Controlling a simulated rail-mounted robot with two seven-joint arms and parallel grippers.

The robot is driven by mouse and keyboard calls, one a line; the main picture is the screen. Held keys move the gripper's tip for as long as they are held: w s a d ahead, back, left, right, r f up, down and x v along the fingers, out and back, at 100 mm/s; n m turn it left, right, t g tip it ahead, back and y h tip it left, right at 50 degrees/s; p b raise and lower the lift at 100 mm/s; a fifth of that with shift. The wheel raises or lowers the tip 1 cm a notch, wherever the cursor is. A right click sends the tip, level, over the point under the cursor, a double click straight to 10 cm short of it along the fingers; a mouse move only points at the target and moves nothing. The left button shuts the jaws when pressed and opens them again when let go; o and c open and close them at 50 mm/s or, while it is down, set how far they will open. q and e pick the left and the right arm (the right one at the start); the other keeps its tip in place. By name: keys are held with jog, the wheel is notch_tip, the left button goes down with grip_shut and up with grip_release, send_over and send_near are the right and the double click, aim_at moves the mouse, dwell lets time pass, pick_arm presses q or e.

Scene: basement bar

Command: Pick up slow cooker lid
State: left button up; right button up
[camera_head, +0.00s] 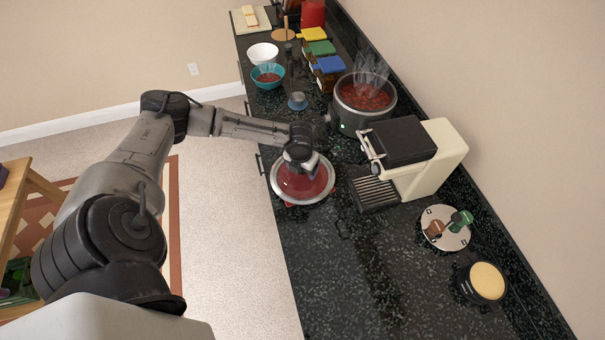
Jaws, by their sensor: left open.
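The slow cooker lid (287,190) is a round disc with a pale rim and a reddish, see-through-looking middle. It lies at the left edge of the dark counter, with something red showing at its near edge. My left gripper (302,168) is open, pointing down over the middle of the lid. It hides the lid's centre and any knob there, and I cannot tell whether the fingers touch it. The slow cooker (348,122) stands uncovered behind and to the right, with steaming red food inside. My right gripper is out of view.
A cream coffee machine (440,160) stands right of the lid. Behind are a teal bowl (267,83), a white bowl (263,53) and coloured boxes (328,68). A round plate (433,238) with small items sits nearer. The near-left counter is clear.

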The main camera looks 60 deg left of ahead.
pick_arm(q)
jog(key=c, duration=1.2)
jog(key=shift+r, duration=0.15)
